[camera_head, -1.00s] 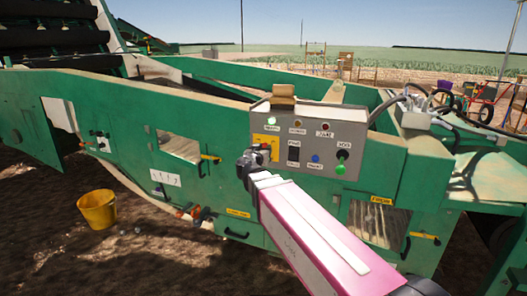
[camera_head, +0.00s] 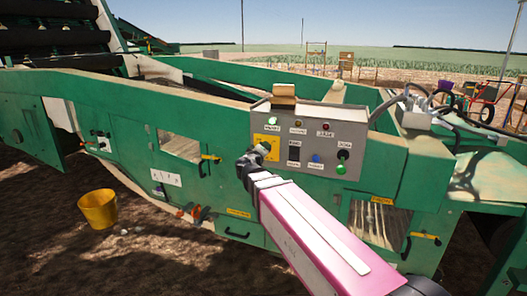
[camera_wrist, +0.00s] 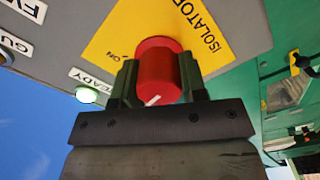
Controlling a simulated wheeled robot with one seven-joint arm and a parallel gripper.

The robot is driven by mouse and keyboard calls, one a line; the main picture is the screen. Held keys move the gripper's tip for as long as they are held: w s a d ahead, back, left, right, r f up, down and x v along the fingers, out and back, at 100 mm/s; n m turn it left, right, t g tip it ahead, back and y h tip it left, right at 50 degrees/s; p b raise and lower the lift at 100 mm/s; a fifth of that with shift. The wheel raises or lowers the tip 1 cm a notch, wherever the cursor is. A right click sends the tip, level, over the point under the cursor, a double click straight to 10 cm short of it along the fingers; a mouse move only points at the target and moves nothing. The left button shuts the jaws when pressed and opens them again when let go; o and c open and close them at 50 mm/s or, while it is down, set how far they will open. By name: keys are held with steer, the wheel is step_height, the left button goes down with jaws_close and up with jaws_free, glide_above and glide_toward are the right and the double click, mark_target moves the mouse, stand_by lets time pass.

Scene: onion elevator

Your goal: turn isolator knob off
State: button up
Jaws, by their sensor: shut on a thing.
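The red isolator knob (camera_wrist: 157,70) sits on a yellow plate (camera_wrist: 110,42) lettered "ISOLATOR", with "ON" beside the knob in the wrist view. A short white mark shows on the knob's near face, at its lower edge in this view. My gripper (camera_wrist: 159,82) is shut on the knob, with one dark finger on each side of it. In the head view, my gripper (camera_head: 252,158) is at the left part of the grey control panel (camera_head: 347,130). It hides the knob there, and part of the yellow plate (camera_head: 272,143) shows beside it.
The panel carries a lit green lamp (camera_head: 272,121), a black switch (camera_head: 294,154), a blue button (camera_head: 316,158), a black knob (camera_head: 343,154) and a green button (camera_head: 340,169). The green machine side (camera_head: 130,150) surrounds it. A yellow bucket (camera_head: 98,209) stands on the soil at left.

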steer(key=n, duration=0.6)
steer(key=shift+f, duration=0.1)
steer(key=shift+n, duration=0.4)
steer(key=o, duration=0.9)
steer(key=v, duration=1.1)
steer(key=shift+w+d, duration=0.1)
